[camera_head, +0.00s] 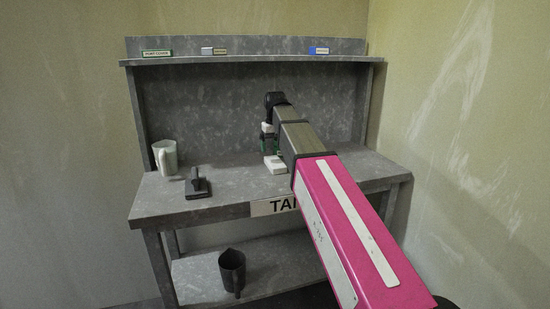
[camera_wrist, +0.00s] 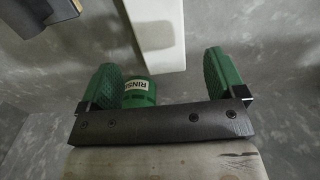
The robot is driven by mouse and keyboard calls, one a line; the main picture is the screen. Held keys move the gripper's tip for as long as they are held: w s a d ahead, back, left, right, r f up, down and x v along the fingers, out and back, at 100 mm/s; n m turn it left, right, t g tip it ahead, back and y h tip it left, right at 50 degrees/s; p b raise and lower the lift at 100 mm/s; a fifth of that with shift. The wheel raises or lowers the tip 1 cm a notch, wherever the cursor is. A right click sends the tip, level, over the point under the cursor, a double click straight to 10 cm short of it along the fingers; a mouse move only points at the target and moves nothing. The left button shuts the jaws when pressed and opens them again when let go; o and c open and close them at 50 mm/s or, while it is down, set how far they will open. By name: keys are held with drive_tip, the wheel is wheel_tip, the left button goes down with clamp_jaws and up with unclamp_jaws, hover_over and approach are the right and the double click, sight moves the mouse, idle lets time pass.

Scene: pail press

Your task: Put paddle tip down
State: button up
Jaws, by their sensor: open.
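My gripper (camera_head: 268,143) is over the back of the grey bench, partly hidden by my arm in the head view. In the wrist view its two green-padded fingers (camera_wrist: 164,72) stand wide apart. A long pale slab (camera_wrist: 158,30) comes down from the top edge of that view, between the fingers, with clear space on both sides. I cannot tell whether it is the paddle, or which end is its tip. A green container labelled "RINSE" (camera_wrist: 139,93) shows behind the gripper bar, beside the left finger. A white block (camera_head: 275,164) is on the bench below my gripper.
A dark jug (camera_head: 232,270) stands on the lower shelf. The upper shelf (camera_head: 255,58) carries small labels. Clear bench lies between tool and gripper.

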wheel_tip(320, 180, up, 5)
drive_tip(key=shift+f, duration=0.1)
drive_tip(key=shift+o, duration=0.4)
drive_tip(key=t+y, duration=0.1)
drive_tip(key=t, duration=0.2)
approach(275, 162)
drive_tip(key=s, duration=0.1)
drive_tip(key=shift+w+d+t, duration=0.1)
drive_tip(key=shift+d+t, duration=0.05)
drive_tip(key=shift+t, duration=0.55)
drive_tip(key=shift+x, duration=4.8)
drive_tip(key=shift+f, duration=0.1)
drive_tip(key=c, duration=1.2)
drive_tip(key=shift+c, duration=0.2)
